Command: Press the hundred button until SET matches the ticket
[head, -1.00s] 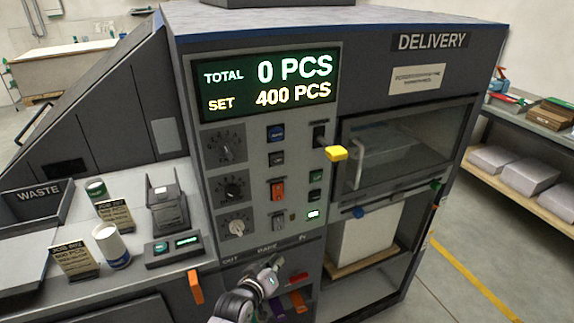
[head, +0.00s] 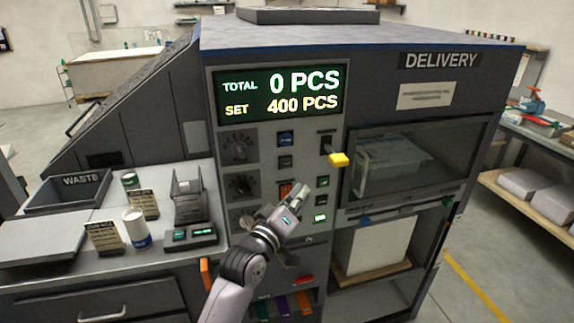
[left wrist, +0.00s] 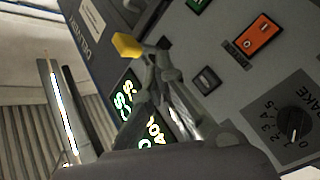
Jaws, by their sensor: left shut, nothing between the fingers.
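The display (head: 281,94) on the machine's grey panel reads TOTAL 0 PCS and SET 400 PCS. Two small tickets, a front one (head: 103,238) and a rear one (head: 144,204), stand on the left counter; their print is too blurred to read surely. The panel carries a blue button (head: 286,139), a dark button (head: 285,162), green buttons (head: 322,181) and a lit button (head: 320,217). I cannot tell which is the hundred button. My left gripper (head: 299,193) is shut and empty before the lower panel, partly covering the orange switch (left wrist: 257,37). Contact is unclear.
Knobs (head: 239,187) line the panel's left side. A white cup (head: 136,229) and a small device (head: 188,205) stand on the counter. The glazed delivery door (head: 415,160) is at right.

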